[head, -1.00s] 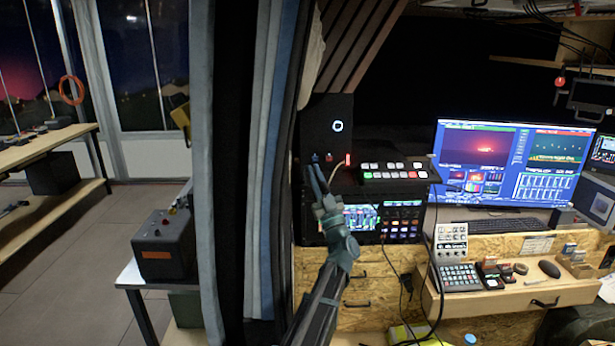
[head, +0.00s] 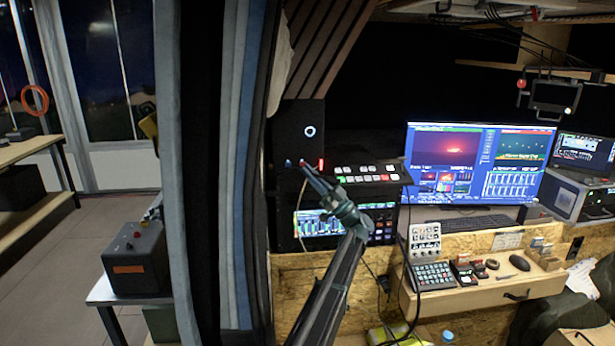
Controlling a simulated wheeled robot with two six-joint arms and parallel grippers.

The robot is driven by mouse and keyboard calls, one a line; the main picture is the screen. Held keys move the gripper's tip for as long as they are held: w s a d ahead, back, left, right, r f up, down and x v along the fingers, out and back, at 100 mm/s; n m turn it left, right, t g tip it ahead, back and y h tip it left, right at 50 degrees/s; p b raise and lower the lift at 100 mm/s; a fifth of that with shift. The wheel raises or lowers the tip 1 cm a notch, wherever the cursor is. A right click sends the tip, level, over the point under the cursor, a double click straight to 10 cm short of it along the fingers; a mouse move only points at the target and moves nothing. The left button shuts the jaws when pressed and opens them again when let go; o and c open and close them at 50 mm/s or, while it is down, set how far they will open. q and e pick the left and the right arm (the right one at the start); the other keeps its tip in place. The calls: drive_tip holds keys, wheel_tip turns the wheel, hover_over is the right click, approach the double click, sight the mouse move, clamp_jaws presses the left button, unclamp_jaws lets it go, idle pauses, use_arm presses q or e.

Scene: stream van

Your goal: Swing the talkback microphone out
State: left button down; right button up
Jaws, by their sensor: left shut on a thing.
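My left gripper (head: 306,170) reaches up from the bottom of the picture to the dark box with a white ring (head: 300,122), beside the curtain. Its fingers are closed together near a small blue part (head: 288,163) and a glowing red strip (head: 321,163). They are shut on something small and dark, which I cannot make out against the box. I cannot clearly pick out the talkback microphone. A thin pale curved line (head: 297,212) runs down just left of the fingers; I cannot tell if it belongs to the microphone. My right gripper is not in view.
A button panel (head: 367,174) and a rack unit with a lit screen (head: 319,224) stand close to my left arm. A large monitor (head: 476,165) and a desk with a keypad (head: 433,276) are to the right. Curtains (head: 240,150) hang close on the left.

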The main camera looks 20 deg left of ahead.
use_arm(q)
drive_tip(key=shift+w+g, duration=0.15)
drive_tip(key=shift+g, duration=0.25)
drive_tip(key=c, duration=1)
unclamp_jaws()
drive_tip(key=shift+o, duration=0.2)
drive_tip(key=b+v, duration=0.9)
drive_tip(key=v, duration=0.4)
drive_tip(key=shift+d+f+b, duration=0.3)
